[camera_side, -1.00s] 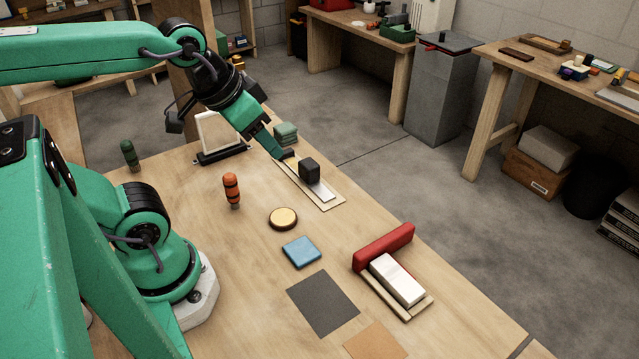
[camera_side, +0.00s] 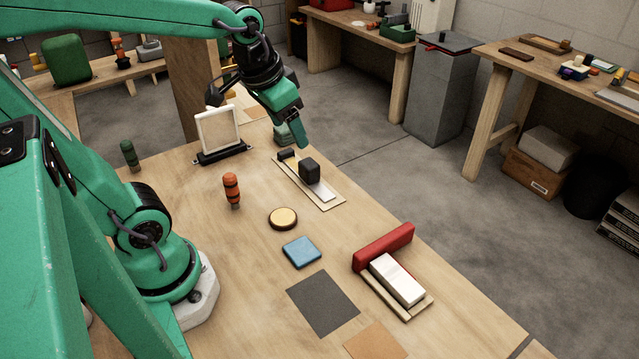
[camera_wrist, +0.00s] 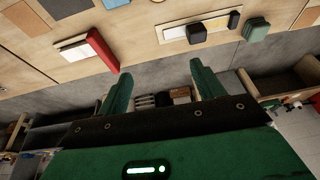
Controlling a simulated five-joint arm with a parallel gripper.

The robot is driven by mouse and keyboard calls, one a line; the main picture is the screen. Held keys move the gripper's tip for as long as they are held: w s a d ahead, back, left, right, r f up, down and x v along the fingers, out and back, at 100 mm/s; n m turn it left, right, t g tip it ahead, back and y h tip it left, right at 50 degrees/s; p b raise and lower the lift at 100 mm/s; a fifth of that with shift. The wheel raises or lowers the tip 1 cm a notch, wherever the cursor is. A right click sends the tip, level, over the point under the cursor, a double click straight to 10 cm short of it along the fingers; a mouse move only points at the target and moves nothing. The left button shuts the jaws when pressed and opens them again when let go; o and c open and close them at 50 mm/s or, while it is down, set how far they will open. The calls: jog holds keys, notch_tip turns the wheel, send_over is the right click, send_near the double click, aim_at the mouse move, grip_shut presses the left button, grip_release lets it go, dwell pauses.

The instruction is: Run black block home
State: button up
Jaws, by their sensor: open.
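The black block (camera_side: 309,170) stands on a pale strip of a narrow wooden track (camera_side: 329,203) on the bench. A small dark stop (camera_side: 287,155) sits at the track's far end, with a short gap between it and the block. My gripper (camera_side: 302,142) is above the far end of the track, clear of the block. In the wrist view my gripper (camera_wrist: 161,72) has its two fingers wide apart with nothing between them. There the black block (camera_wrist: 196,33) shows beyond the fingertips, on the track (camera_wrist: 170,33).
Stacked green blocks (camera_side: 284,134) and a framed panel (camera_side: 218,134) stand near the track's far end. An orange-black peg (camera_side: 232,190), gold disc (camera_side: 283,218), blue tile (camera_side: 301,252) and red bar (camera_side: 384,247) beside a white block (camera_side: 397,279) are nearer.

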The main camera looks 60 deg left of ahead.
jog(key=w+a+f+g, duration=0.2)
jog(key=w+a+f, duration=0.3)
jog(key=w, duration=0.2)
jog(key=g, duration=0.2)
send_over(309, 163)
jog(key=f, duration=0.7)
jog(key=shift+s+d+f, duration=0.15)
jog(key=shift+d+f, duration=0.05)
jog(key=shift+d, duration=0.05)
jog(key=shift+a+f, duration=0.3)
jog(key=shift+f, duration=0.25)
jog(key=shift+f, duration=3.9)
